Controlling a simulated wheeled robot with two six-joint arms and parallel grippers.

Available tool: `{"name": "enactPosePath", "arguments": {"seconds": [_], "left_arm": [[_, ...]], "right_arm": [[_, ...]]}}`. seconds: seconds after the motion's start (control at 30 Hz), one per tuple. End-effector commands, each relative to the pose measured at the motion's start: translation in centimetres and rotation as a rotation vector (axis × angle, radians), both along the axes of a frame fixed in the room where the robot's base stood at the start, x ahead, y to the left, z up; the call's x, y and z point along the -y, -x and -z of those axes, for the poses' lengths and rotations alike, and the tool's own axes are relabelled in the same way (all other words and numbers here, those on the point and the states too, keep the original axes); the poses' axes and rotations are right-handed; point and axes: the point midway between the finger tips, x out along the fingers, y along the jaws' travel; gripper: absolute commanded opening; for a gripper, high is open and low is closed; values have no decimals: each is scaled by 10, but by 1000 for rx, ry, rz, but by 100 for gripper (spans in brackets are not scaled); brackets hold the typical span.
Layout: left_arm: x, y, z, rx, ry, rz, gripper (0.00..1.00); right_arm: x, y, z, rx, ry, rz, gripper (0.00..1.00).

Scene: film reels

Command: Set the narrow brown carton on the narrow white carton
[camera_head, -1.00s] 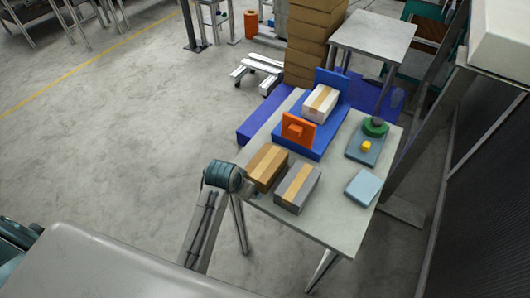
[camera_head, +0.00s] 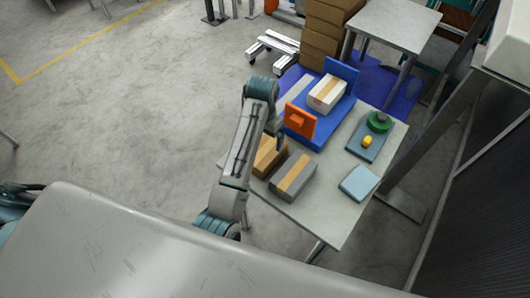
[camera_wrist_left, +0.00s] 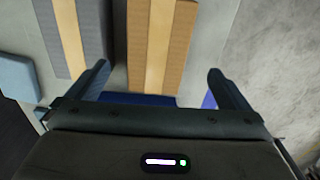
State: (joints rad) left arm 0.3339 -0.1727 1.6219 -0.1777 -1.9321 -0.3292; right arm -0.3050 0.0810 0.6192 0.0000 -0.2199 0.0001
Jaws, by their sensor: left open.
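The narrow brown carton (camera_head: 264,163), with a lighter tape stripe, lies on the table, partly hidden by my left arm. The narrow white carton (camera_head: 326,92), with a tan stripe, sits on a blue fixture (camera_head: 324,126) behind an orange plate. My left gripper (camera_head: 279,138) hangs just above and beyond the brown carton. In the left wrist view my left gripper (camera_wrist_left: 160,83) is open and empty; the brown carton (camera_wrist_left: 143,45) lies below and ahead, between the finger directions. I cannot tell the exact height gap. My right gripper is not in view.
A grey carton (camera_head: 301,185) lies close beside the brown one. The orange plate (camera_head: 300,120) stands near my gripper. A tray (camera_head: 361,145) with a green round part and yellow block, and a pale blue box (camera_head: 360,183), sit at the table's right side.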

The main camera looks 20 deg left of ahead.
Motion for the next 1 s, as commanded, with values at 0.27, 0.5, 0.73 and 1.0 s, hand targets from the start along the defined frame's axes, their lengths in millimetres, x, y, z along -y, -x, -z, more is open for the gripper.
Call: {"name": "enactPosePath", "arguments": {"seconds": [0.27,0.5,0.73,1.0], "left_arm": [[11,-15,1,-30,0,31,100],[11,-14,36,-26,1,30,100],[7,-9,52,-28,0,30,100],[4,-5,89,-26,1,29,100]], "right_arm": [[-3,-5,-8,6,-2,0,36],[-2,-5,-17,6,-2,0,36],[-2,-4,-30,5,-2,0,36],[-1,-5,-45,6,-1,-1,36]]}}
